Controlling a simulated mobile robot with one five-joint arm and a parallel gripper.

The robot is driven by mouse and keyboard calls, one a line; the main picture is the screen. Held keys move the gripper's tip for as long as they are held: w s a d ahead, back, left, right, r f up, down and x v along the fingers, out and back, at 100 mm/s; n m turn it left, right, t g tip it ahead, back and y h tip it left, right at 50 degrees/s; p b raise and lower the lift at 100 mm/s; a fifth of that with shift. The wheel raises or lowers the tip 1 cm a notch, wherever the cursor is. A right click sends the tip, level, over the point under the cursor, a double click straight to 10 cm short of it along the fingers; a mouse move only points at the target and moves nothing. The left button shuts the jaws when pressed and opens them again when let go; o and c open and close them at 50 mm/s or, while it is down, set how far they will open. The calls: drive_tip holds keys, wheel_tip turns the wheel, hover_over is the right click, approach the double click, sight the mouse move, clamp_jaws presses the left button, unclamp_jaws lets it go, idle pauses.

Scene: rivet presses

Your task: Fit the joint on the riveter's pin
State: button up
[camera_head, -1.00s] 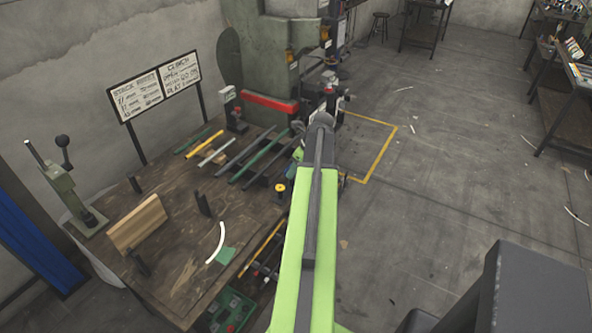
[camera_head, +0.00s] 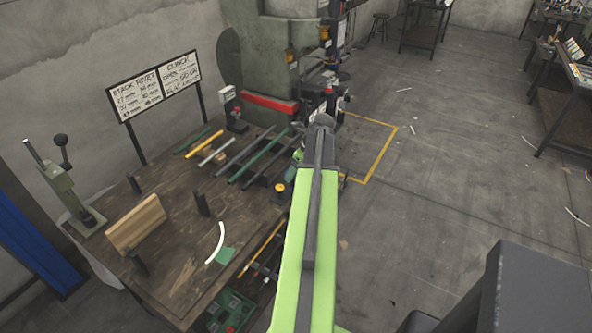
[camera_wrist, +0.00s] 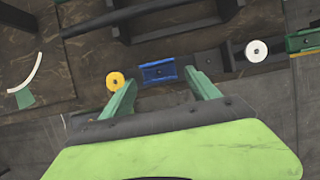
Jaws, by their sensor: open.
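My gripper (camera_wrist: 163,97) is open in the wrist view, with two green fingers spread apart and nothing between them. A short blue grooved piece (camera_wrist: 158,72) lies just beyond the gap between the fingertips, apart from both. A yellow round piece (camera_wrist: 115,82) is by the left fingertip; it also shows at the bench edge in the head view (camera_head: 280,188). A white round piece (camera_wrist: 257,50) sits on a dark bar to the right. I cannot tell surely which piece is the joint or where the riveter's pin is.
The wooden bench (camera_head: 185,265) holds a lever press (camera_head: 65,185), a wood block (camera_head: 137,224), a white curved strip (camera_head: 221,240) and several bars. A large green press (camera_head: 265,60) stands behind. Open floor (camera_head: 450,170) lies to the right.

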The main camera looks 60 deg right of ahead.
drive_tip(key=p+v, duration=1.1)
drive_tip(key=v, duration=0.2)
drive_tip(key=shift+w+p, duration=0.2)
drive_tip(key=shift+p, duration=0.1)
